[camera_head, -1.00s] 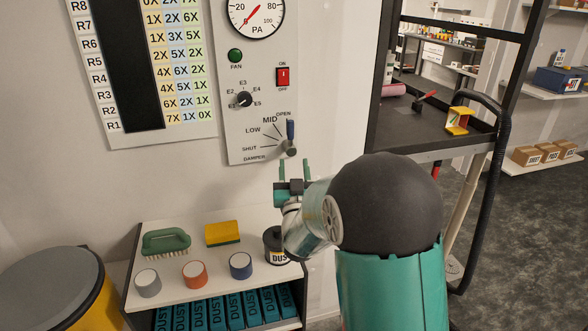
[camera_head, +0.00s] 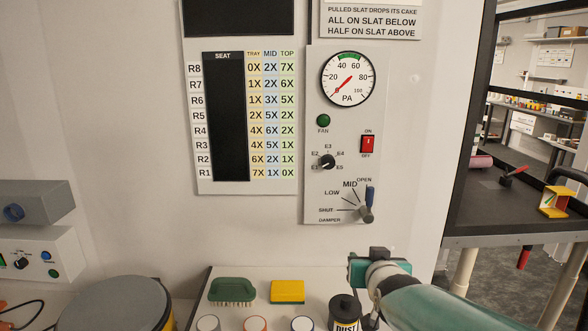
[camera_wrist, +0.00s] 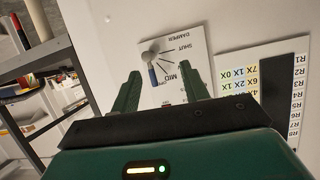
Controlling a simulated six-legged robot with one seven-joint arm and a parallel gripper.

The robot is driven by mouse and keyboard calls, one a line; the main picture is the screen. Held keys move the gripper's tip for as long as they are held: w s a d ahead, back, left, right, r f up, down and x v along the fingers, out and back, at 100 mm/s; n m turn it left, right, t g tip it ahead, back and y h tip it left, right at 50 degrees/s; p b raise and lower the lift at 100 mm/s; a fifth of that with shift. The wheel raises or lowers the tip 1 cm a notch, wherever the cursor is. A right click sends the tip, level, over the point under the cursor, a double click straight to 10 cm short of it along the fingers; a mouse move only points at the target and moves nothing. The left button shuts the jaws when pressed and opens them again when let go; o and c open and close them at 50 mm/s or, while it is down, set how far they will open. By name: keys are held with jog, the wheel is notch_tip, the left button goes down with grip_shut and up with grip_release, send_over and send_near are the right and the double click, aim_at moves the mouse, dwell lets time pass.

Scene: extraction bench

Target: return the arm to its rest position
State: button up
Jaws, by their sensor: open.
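My gripper (camera_wrist: 160,90) is open and empty in the wrist view, its two green fingers apart. Between and beyond them is the damper panel with its blue-handled lever (camera_wrist: 152,76), seen upside down. In the head view my gripper (camera_head: 368,254) is low at the right, above the shelf and just below the damper panel (camera_head: 318,212). The blue damper lever (camera_head: 369,195) points up by the OPEN mark. The fingers are hard to make out in the head view. No contact with the panel shows.
A white shelf top (camera_head: 258,276) below holds a green brush (camera_head: 232,290), a yellow sponge (camera_head: 287,290), several round pots and a black DUST jar (camera_head: 345,312) close to my arm. A grey-lidded drum (camera_head: 115,303) stands left. A black-framed rack (camera_head: 462,130) stands right.

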jog(key=s+f+g, duration=0.2)
jog(key=s+g, duration=0.2)
jog(key=s, duration=0.8)
jog(key=s+f+g, duration=0.1)
jog(key=s+g, duration=0.3)
jog(key=s, duration=0.8)
jog(key=shift+a+f+n, duration=0.15)
jog(key=shift+f+n, duration=0.15)
jog(key=shift+f, duration=0.05)
